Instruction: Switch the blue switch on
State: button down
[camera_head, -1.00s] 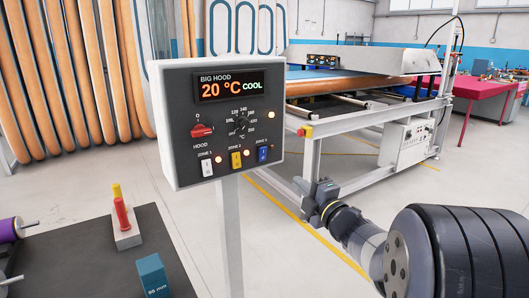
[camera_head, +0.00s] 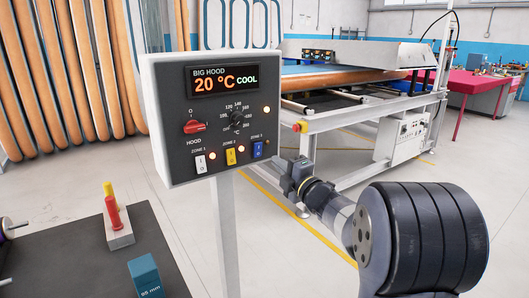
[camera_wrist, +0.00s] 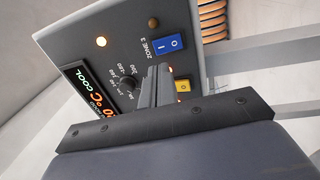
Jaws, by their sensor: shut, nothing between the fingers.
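The blue switch (camera_head: 257,149) is a rocker at the lower right of the grey control box (camera_head: 164,125), under the label ZONE 3. In the wrist view the blue switch (camera_wrist: 169,44) shows its I and O marks, and a small unlit-looking amber lamp (camera_wrist: 153,22) sits beside it. My gripper (camera_head: 282,165) is just right of the box in the head view, close to the blue switch. In the wrist view its closed fingers (camera_wrist: 160,75) point toward the panel, just below the blue switch, with nothing held. I cannot tell if they touch the panel.
A dark table (camera_head: 85,250) stands at lower left.

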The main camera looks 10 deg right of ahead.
aim_at(258, 146)
jog(key=x, duration=0.7)
jog(key=shift+w+a, duration=0.1)
jog(key=shift+w, duration=0.1)
jog(key=shift+r+p, duration=0.15)
jog(key=shift+p, duration=0.15)
jog(key=shift+w+a+r+g+p, duration=0.15)
jog(key=shift+g+p, duration=0.25)
jog(key=shift+p, duration=0.4)
jog(key=shift+b, duration=0.3)
jog(key=shift+f, duration=0.2)
